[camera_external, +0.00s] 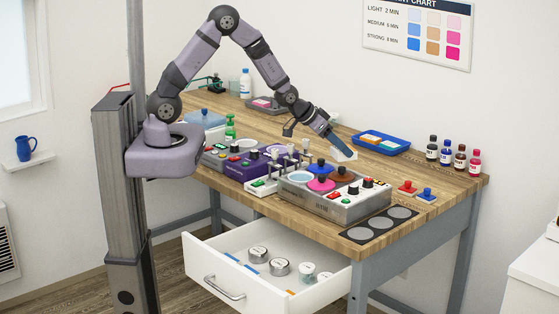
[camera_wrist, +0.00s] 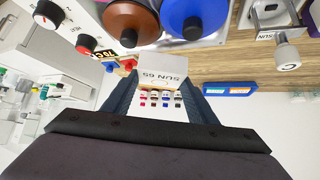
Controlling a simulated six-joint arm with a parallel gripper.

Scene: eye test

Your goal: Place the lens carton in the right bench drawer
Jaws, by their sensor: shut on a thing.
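My gripper (camera_external: 327,143) is above the back part of the wooden bench, with its dark blue fingers pointing down and to the right. It is shut on a small white carton (camera_external: 342,154). In the wrist view the carton (camera_wrist: 170,75) sits between the fingers (camera_wrist: 160,100), and its label reads "SUN 65" upside down. An open white drawer (camera_external: 205,265) sticks out from the front of the bench, well below and to the left of the gripper. It holds several round tins and jars. It is the only bench drawer I can make out.
Control boxes with knobs and coloured pots (camera_external: 322,182) stand between the gripper and the drawer. A blue tray (camera_external: 381,142) and several small bottles (camera_external: 445,152) are at the back right. Red and blue stampers (camera_external: 407,187) sit near the right edge. A dark mat (camera_external: 380,225) lies at the front corner.

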